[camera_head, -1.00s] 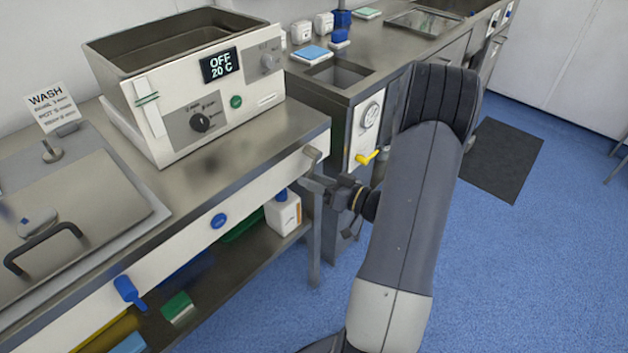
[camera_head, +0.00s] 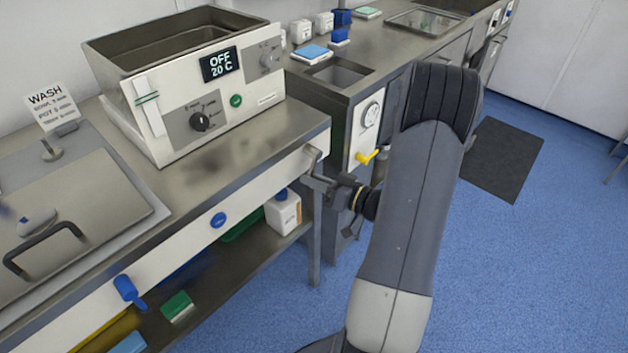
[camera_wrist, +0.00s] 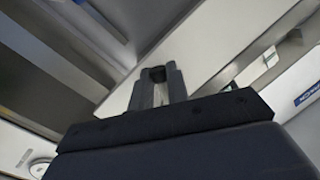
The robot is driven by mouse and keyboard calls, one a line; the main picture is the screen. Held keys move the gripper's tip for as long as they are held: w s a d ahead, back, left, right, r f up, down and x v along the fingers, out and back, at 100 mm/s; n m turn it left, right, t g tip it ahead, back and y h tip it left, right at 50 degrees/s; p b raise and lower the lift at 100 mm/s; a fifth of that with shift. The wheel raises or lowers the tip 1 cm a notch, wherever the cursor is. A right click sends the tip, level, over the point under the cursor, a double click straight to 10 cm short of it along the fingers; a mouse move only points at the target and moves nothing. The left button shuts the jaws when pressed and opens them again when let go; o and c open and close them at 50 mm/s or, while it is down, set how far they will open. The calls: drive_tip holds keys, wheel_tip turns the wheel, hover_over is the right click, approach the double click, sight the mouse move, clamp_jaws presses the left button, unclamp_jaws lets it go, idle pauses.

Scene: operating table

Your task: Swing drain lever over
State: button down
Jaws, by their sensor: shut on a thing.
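A short grey lever (camera_head: 313,154) sits at the right end of the pale front panel, below the bench top with the heated bath. My gripper (camera_head: 312,181) is at this lever, its fingers close together and reaching the panel's right end. In the wrist view my gripper (camera_wrist: 158,86) is shut on a small dark piece (camera_wrist: 156,73) between its fingertips, which seems to be part of that lever. The fingers hide most of it, and its exact angle cannot be told.
A blue lever (camera_head: 126,288) hangs on the same panel at left, with a round blue knob (camera_head: 218,220) between. A yellow lever (camera_head: 366,157) is on the neighbouring unit. A white bottle (camera_head: 283,212) stands on the lower shelf.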

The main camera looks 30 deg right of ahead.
drive_tip(key=d+n+b, duration=0.1)
drive_tip(key=b, duration=0.4)
drive_tip(key=n+b, duration=0.2)
drive_tip(key=b, duration=0.4)
drive_tip(key=w+d+n+h+b, duration=0.1)
drive_tip(key=n+b, duration=0.1)
drive_tip(key=b, duration=0.3)
drive_tip(key=shift+d+f+b, duration=0.3)
drive_tip(key=shift+d+f, duration=0.05)
drive_tip(key=shift+f, duration=0.05)
drive_tip(key=shift+r+g, duration=0.15)
drive_tip(key=shift+g, duration=0.15)
drive_tip(key=c, duration=1.4)
unclamp_jaws()
drive_tip(key=p+v, duration=0.1)
drive_tip(key=v, duration=1)
